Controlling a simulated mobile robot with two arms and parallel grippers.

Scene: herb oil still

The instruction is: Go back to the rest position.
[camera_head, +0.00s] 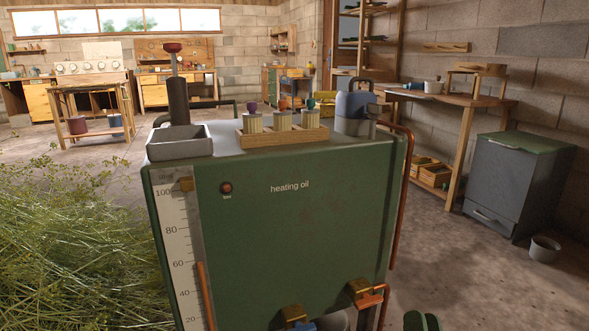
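The green heating oil still (300,235) fills the middle of the head view, with a level scale (177,255) on its left side and a small red lamp (226,187). My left gripper is not in view.
On the still stand a grey tray (180,148), a wooden rack (284,138) with small stoppered jars, and a blue can (355,112). Brass fittings (360,292) stick out low in front. Cut herbs (70,245) lie left. A grey cabinet (514,185) and bucket (544,249) stand right.

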